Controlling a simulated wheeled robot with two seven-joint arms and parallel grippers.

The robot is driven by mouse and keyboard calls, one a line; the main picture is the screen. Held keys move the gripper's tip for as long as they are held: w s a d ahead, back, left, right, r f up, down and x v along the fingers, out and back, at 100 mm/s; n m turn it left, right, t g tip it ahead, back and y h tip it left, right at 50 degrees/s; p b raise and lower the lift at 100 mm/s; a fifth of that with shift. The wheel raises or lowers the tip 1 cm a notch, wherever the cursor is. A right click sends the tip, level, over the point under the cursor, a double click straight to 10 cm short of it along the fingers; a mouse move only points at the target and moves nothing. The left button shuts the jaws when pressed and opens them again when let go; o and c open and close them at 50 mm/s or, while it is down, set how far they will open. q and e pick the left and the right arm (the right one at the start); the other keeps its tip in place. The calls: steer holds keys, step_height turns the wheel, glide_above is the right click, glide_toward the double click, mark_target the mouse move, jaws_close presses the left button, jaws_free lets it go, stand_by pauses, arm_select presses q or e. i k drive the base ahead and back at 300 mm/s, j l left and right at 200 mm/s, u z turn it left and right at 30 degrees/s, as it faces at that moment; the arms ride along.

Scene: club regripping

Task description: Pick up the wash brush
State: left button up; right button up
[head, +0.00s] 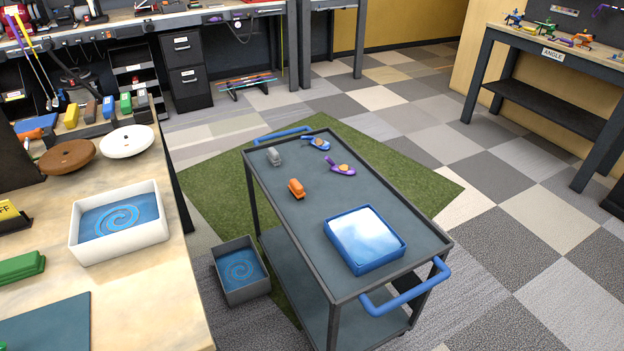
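I cannot tell for sure which thing is the wash brush. A small orange block-shaped item (296,188) that may be a brush lies on the cart's top shelf, left of the middle. A similar grey item (274,156) lies farther back on the same shelf. A blue tray (401,241) with a pale, shiny blue-white inside sits at the near right of the cart top. Neither of my grippers is in view.
The grey cart (351,206) has a blue handle (402,299) in front. A blue item (316,144) and a purple item (340,169) lie on its far end. A grey bin (241,270) stands left of it. The left bench (169,283) holds a white tray (160,227) and several coloured blocks.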

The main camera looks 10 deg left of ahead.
mark_target(295, 187)
steer(key=i+l, duration=0.15)
steer(key=l, duration=0.2)
steer(key=i+l+u, duration=0.1)
steer(key=l, duration=0.25)
steer(key=i+l+u, duration=0.1)
steer(key=l, duration=0.25)
steer(key=i+l, duration=0.25)
steer(key=l+u, duration=0.05)
steer(key=l, duration=0.05)
